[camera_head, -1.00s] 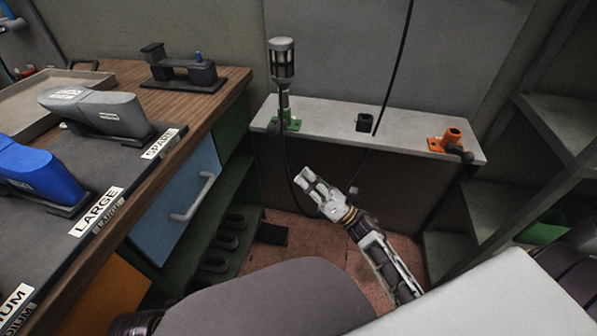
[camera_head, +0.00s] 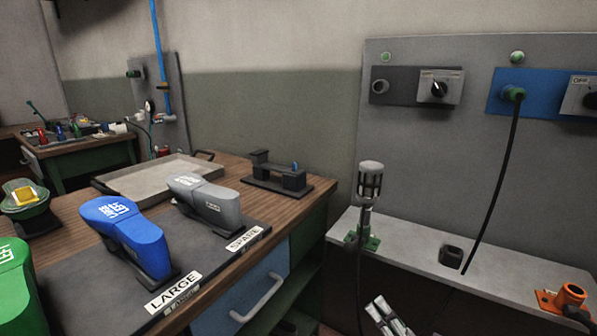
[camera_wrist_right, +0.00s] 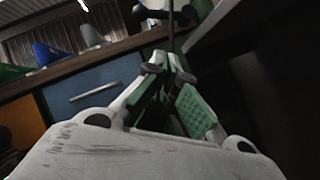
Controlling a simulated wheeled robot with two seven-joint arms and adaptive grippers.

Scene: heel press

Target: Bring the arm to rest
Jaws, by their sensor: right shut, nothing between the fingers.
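My right gripper (camera_head: 388,318) shows at the bottom edge of the head view, below the front of the grey shelf. Its fingers are together and hold nothing. In the right wrist view the gripper (camera_wrist_right: 170,75) points toward the bench, with its green finger pads in front of the blue drawer (camera_wrist_right: 85,90). It appears clear of the bench and the shelf. The rest of my right arm is outside the head view. My left gripper is in neither view.
A wooden bench (camera_head: 318,190) bears a blue last (camera_head: 125,232), a grey last (camera_head: 208,200) and a tray (camera_head: 150,180). The grey shelf (camera_head: 410,250) holds a caged lamp-like tool (camera_head: 370,185) and an orange holder (camera_head: 568,300). A black cable (camera_head: 497,180) hangs over it.

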